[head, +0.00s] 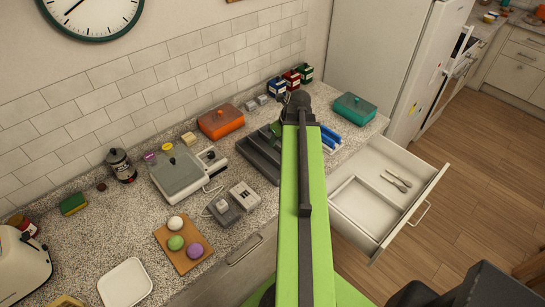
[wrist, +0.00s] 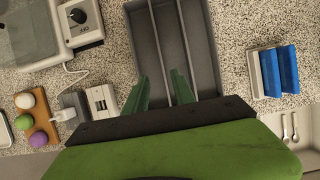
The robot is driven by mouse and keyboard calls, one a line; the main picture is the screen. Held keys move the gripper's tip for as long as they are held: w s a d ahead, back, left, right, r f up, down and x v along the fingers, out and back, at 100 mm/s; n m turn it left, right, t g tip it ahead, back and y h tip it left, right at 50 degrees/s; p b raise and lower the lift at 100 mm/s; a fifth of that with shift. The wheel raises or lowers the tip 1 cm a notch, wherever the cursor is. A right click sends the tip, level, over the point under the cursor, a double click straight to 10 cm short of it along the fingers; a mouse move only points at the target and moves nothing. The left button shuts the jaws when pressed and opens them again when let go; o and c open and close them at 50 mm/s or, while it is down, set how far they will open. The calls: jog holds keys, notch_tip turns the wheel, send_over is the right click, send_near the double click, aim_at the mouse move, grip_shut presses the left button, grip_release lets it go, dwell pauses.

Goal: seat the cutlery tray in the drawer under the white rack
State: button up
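The dark grey cutlery tray (head: 258,152) lies on the speckled counter, partly hidden behind my green arm in the head view. In the wrist view the tray (wrist: 145,45) shows long compartments split by thin dividers. My gripper (wrist: 161,92) is over the tray's near end, its two green fingers apart with a divider seen between them. I cannot tell whether they touch it. The white rack (wrist: 256,75) holds blue items and stands right of the tray; in the head view it (head: 336,145) is just right of my arm. The drawer (head: 352,240) below is pulled open, with two pieces of cutlery (head: 397,183) inside.
A grey-lidded appliance (head: 180,172) with a cable, small grey boxes (head: 223,211) and a board (head: 168,240) with coloured balls stand left of the tray. An orange box (head: 221,121) is behind, a teal box (head: 354,108) right. The drawer's left section is empty.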

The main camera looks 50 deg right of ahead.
aim_at(269, 155)
jog(key=b+x, duration=0.2)
jog(key=x, duration=0.1)
jog(key=b+x, duration=0.5)
jog(key=x, duration=0.1)
jog(key=shift+s+d+f+b, duration=0.1)
jog(key=shift+d+f+b, duration=0.1)
jog(key=shift+f+b, duration=0.2)
jog(key=b+x, duration=0.4)
jog(key=x, duration=0.1)
jog(key=shift+a+f+b, duration=0.1)
jog(key=shift+f+b, duration=0.1)
jog(key=shift+b, duration=0.2)
jog(key=shift+r, duration=0.2)
grip_shut()
